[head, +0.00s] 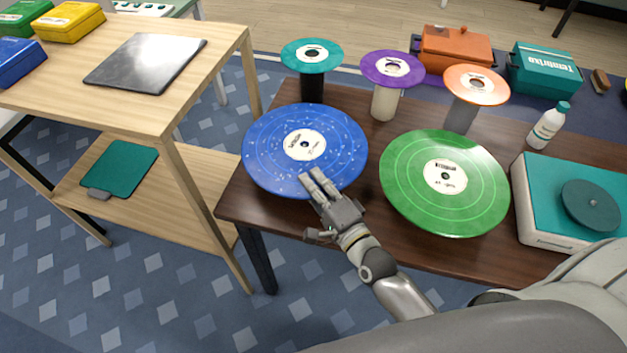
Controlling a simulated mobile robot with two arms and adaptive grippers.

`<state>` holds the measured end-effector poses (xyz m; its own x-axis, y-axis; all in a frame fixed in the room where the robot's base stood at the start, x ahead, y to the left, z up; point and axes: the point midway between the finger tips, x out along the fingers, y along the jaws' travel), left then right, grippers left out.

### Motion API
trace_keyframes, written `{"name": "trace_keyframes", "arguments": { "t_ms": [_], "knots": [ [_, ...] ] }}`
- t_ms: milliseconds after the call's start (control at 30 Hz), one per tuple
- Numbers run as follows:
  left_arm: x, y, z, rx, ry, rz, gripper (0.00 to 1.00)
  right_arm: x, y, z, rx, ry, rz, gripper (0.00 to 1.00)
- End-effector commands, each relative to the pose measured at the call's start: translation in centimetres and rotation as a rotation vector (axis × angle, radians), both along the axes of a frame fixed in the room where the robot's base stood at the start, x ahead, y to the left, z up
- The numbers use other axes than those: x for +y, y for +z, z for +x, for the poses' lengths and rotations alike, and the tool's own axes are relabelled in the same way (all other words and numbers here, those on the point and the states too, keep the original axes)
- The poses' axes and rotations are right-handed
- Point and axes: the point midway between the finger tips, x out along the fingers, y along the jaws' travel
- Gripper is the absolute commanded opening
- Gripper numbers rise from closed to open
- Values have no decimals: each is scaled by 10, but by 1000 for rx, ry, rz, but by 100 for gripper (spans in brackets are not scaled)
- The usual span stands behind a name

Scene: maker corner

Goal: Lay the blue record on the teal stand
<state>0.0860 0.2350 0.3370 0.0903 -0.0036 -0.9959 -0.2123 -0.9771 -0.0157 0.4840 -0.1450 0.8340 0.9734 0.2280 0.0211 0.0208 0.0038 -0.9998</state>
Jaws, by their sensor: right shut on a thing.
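The blue record (275,158) has a cream label and lies nearly flat at the left end of the dark table. My right gripper (317,183) is shut on its front rim, fingers over the top face. What is beneath the record is hidden, so I cannot tell whether it is held clear or resting. A teal disc with a white label (294,57) sits on a black post (312,89) behind it. I cannot tell whether this is the teal stand. My left gripper is not in view.
A green record (408,190) is just right of the blue one. A purple disc (374,68) and an orange disc (462,84) sit on posts behind. A white bottle (546,128) and a teal-topped player (545,185) are at right. A wooden table (215,45) stands left.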

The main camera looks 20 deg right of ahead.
Motion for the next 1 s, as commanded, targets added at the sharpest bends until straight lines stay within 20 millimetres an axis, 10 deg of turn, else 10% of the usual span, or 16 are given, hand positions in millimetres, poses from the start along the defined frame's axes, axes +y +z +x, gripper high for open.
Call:
{"name": "trace_keyframes", "arguments": {
  "t_ms": [1000],
  "knots": [
    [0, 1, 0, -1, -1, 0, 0, -5, -6, -25, 3, 1, -2, 15]
  ]
}}
